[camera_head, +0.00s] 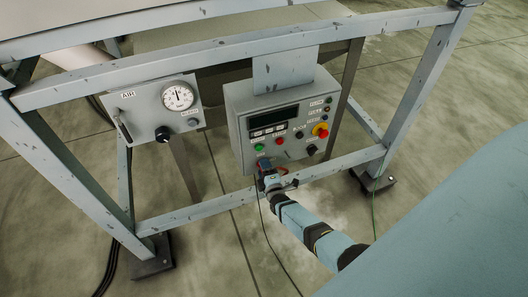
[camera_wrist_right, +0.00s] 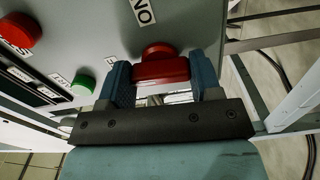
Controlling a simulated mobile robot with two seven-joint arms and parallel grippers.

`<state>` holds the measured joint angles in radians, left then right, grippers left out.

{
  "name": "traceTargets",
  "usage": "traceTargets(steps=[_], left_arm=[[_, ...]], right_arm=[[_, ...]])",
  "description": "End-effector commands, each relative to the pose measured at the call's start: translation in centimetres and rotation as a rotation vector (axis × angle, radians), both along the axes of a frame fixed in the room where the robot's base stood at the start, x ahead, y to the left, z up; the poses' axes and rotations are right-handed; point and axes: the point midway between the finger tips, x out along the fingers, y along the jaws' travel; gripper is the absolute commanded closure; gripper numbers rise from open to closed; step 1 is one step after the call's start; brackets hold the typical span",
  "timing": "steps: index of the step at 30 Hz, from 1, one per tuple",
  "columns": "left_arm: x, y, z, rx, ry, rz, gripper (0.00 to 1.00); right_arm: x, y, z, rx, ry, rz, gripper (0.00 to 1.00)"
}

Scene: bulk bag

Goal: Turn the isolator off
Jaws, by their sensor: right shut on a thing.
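The isolator is a red handle (camera_wrist_right: 160,66) on the grey control box (camera_head: 238,108). In the right wrist view it sits between the two blue fingertips of my right gripper (camera_wrist_right: 163,84), with a label reading "ON" beside it. In the head view my right gripper (camera_head: 266,172) is at the lower left of the box front, and it mostly hides the handle. The gripper is shut on the red handle. The handle's exact turn angle is hard to tell. My left gripper is not in view.
A green button (camera_head: 259,147), a red button (camera_head: 279,141), a red-and-yellow emergency stop (camera_head: 320,130) and a black knob (camera_head: 311,150) are close by on the box. An air panel with a gauge (camera_head: 178,96) is left. A frame rail (camera_head: 200,212) runs below.

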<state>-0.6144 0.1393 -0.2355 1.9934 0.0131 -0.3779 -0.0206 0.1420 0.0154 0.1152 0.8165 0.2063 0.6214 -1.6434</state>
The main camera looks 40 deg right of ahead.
Motion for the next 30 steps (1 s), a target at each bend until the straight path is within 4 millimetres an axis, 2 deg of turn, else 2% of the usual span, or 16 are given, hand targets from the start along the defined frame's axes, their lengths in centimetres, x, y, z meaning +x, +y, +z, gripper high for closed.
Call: traceTargets(steps=[9, 24, 25, 27, 30], left_arm=[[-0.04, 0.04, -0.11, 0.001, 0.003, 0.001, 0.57], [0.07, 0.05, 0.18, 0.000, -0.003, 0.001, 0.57], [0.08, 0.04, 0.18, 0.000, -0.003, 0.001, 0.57], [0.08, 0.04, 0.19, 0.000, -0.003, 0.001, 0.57], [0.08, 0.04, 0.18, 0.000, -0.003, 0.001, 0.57]], right_arm=[[-0.06, 0.09, -0.10, -0.095, 0.025, 0.000, 0.65], [-0.04, 0.08, -0.08, -0.110, 0.028, 0.001, 0.65], [-0.04, 0.08, -0.08, -0.110, 0.028, 0.001, 0.35], [-0.04, 0.07, -0.07, -0.110, 0.028, 0.001, 0.19], [-0.02, 0.05, -0.05, -0.110, 0.027, 0.001, 0.16]])
